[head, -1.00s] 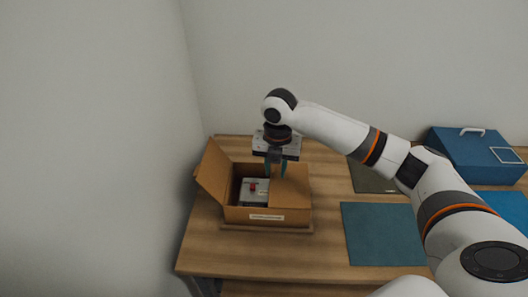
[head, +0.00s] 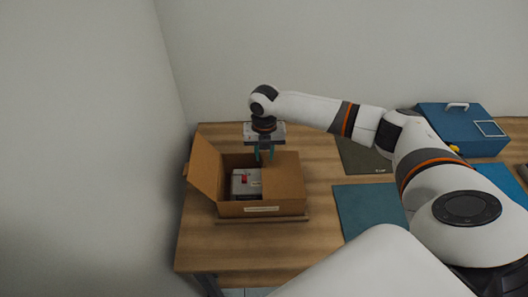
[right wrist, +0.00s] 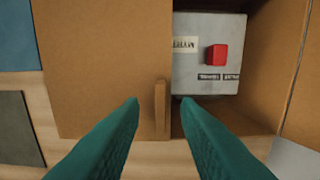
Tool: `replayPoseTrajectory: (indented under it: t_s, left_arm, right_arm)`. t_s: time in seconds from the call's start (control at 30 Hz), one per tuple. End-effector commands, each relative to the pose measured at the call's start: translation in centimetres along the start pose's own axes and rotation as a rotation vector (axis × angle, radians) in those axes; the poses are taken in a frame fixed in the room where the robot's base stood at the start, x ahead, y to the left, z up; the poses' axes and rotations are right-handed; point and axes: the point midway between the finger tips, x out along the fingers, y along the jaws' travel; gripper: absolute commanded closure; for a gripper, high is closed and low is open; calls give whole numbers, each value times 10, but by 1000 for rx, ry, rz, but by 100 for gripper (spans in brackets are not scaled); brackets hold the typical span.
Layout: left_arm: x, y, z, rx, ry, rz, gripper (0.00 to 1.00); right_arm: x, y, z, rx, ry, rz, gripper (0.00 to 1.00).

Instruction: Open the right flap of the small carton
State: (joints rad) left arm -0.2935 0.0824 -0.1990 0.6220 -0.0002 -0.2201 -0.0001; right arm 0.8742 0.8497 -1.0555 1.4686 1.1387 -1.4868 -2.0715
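The small carton (head: 232,211) is an open-topped brown cardboard box on the left part of the table. Its left flap (head: 206,168) stands open, leaning outward to the left. Its right flap (head: 283,176) lies flat over the right half; it also shows in the right wrist view (right wrist: 95,70), with a small upright tab (right wrist: 160,110) at its edge. My right gripper (head: 264,158) is open above that edge. In the right wrist view its green fingertips (right wrist: 160,102) lie on either side of the tab, seemingly apart from it. My left gripper is not in view.
A grey box with a red button (head: 246,182) sits inside the carton's uncovered half. A teal mat (head: 368,209) and a dark mat (head: 364,158) lie to the right. A blue case (head: 462,130) stands at the back right. A wall is close on the left.

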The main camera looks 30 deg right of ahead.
Motion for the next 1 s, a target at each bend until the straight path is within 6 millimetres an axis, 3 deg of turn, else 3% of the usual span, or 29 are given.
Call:
replayPoseTrajectory:
  t_s: [0.1, 0.4, 0.43, 0.6, 1.0]
  left_arm:
    - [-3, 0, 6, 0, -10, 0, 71]
    - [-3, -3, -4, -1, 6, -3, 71]
    - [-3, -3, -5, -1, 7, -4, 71]
    - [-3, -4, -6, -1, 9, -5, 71]
    - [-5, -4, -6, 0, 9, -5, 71]
  right_arm:
    - [8, 0, 0, -1, 0, 1, 71]
    - [12, 0, 0, -1, 0, 0, 71]
    - [12, 0, 0, -1, 0, 0, 73]
    - [11, 0, 0, -1, 0, 0, 100]
    - [9, -4, 2, -1, 0, -11, 100]
